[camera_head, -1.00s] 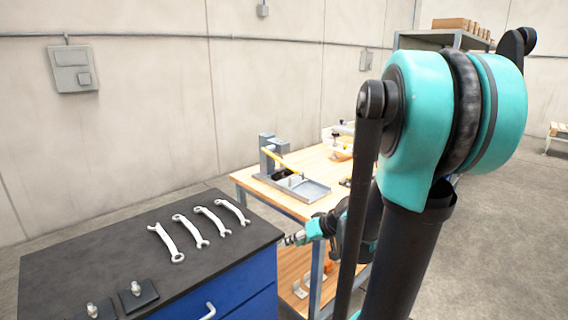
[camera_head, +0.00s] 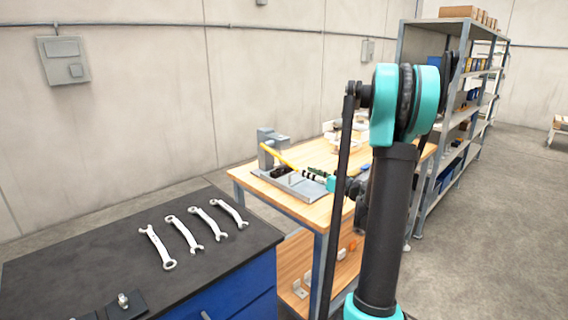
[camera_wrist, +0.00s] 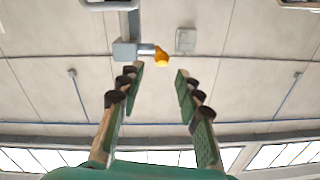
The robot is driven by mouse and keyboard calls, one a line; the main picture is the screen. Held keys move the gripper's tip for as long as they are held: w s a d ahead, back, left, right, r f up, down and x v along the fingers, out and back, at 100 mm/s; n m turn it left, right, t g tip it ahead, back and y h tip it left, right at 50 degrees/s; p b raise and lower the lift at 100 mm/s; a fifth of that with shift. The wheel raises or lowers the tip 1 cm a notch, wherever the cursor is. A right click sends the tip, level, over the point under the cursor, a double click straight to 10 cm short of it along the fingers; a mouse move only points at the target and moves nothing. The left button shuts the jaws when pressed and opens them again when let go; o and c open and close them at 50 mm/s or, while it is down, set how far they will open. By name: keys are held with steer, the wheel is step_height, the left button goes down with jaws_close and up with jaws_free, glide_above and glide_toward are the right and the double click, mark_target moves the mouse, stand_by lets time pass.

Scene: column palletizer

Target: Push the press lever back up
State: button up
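The press (camera_head: 268,150) is a grey upright on a base at the left of the wooden table. Its yellow lever (camera_head: 281,157) slopes down to the right from the press head. In the wrist view the grey press head (camera_wrist: 125,50) is at upper left, and the lever (camera_wrist: 161,57) shows nearly end-on as an orange knob. My gripper (camera_head: 309,174) is just right of the lever's low end. The wrist view shows my gripper (camera_wrist: 159,70) open and empty, the lever end appearing between the fingertips. I cannot tell whether they touch.
A grey tray (camera_head: 308,190) lies under my gripper on the wooden table (camera_head: 246,182). White and yellow items stand farther back. A dark bench (camera_head: 110,240) with several wrenches is at front left. A shelf rack (camera_head: 428,190) stands at right.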

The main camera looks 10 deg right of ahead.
mark_target(278, 156)
steer(key=x, duration=1.3)
steer(key=shift+a, duration=0.1)
steer(key=shift+c, duration=0.6)
jaws_close()
